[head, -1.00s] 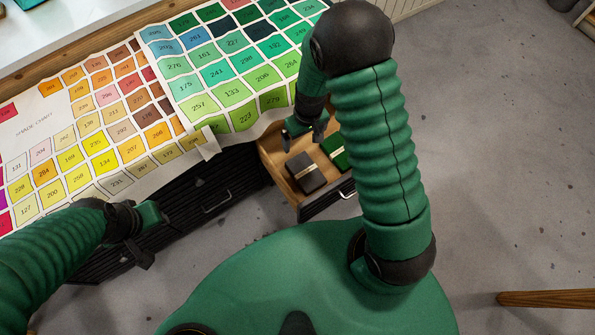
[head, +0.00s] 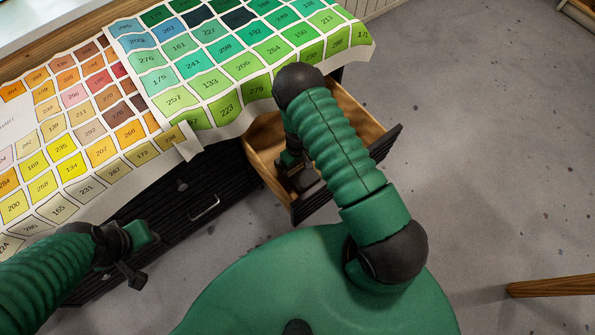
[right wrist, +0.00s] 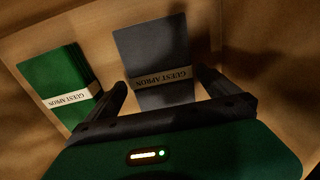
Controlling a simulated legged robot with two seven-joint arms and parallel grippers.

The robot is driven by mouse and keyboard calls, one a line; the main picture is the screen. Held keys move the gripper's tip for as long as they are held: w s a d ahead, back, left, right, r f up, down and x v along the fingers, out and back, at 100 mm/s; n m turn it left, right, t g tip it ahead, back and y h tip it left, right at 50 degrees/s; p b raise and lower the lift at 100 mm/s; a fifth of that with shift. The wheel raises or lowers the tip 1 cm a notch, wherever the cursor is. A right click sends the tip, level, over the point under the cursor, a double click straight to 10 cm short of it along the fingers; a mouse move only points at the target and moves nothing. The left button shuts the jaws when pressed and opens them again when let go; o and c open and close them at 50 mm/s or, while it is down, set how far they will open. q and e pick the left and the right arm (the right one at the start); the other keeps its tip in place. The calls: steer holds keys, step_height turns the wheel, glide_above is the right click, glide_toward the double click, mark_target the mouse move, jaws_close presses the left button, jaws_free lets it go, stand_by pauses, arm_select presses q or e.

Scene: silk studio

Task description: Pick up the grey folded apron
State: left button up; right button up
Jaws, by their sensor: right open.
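The grey folded apron (right wrist: 156,58) lies flat in the open wooden drawer (right wrist: 275,75), with a pale "GUEST APRON" band around it. In the right wrist view my right gripper (right wrist: 162,88) is open, with one finger on each side of the apron's near part; whether they touch it I cannot tell. In the head view my right gripper (head: 295,178) is down inside the drawer, and my arm hides most of the contents. My left gripper (head: 138,255) is at the lower left, away from the drawer; its jaws are not clear.
A green folded apron (right wrist: 52,80) lies left of the grey one in the right wrist view. The drawer's walls (head: 362,118) surround my right gripper. A numbered colour chart (head: 215,65) covers the tabletop and hangs over its edge. A wooden leg (head: 550,287) is at the right.

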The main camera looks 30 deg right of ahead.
mark_target(298, 168)
step_height(298, 168, down, 3)
steer(key=shift+c, duration=0.4)
steer(key=c, duration=1.2)
